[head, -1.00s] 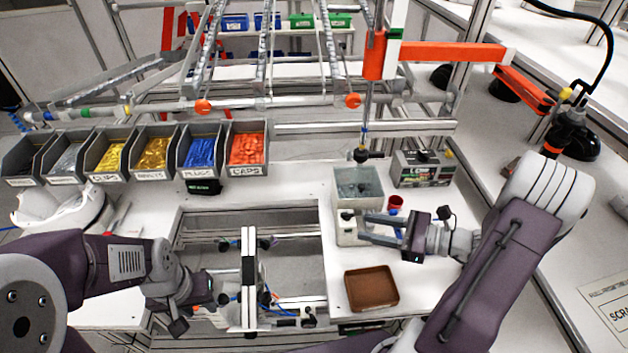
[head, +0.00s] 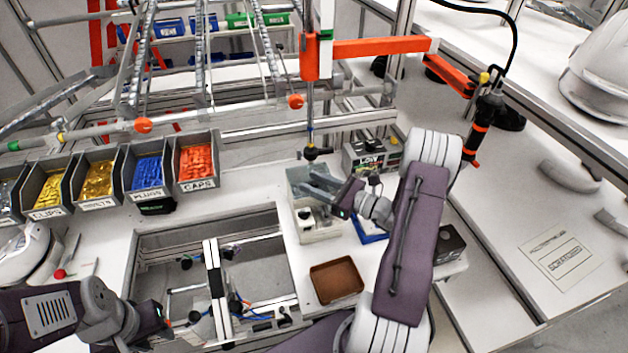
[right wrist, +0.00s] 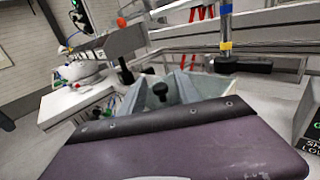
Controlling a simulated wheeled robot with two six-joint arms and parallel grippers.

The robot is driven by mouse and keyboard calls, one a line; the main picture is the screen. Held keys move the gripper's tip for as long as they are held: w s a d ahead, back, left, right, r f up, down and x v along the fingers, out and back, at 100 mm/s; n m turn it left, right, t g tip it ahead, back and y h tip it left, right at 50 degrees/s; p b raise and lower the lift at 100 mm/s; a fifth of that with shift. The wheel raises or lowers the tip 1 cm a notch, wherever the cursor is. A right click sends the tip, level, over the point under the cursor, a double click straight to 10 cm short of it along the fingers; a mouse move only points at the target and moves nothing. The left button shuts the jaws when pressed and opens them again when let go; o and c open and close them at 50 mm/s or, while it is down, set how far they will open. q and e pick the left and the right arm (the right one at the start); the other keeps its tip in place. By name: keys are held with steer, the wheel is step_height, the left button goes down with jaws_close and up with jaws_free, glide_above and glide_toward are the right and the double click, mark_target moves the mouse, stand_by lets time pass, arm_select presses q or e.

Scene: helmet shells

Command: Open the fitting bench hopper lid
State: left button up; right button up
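The fitting bench hopper (head: 318,228) is a pale grey-green box at the bench's right part. Whether the lid is shut is unclear. My left gripper (head: 158,328) is low at the left, its fingers not clear.
A brown tray (head: 336,281) lies in front of the hopper. A black hanging tool (head: 312,153) is close behind its top. A grey device (head: 366,156) stands behind right. Labelled parts bins (head: 147,175) line the left. A framed opening (head: 185,255) lies left of the hopper.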

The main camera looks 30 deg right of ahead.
jaws_close()
stand_by(1.4)
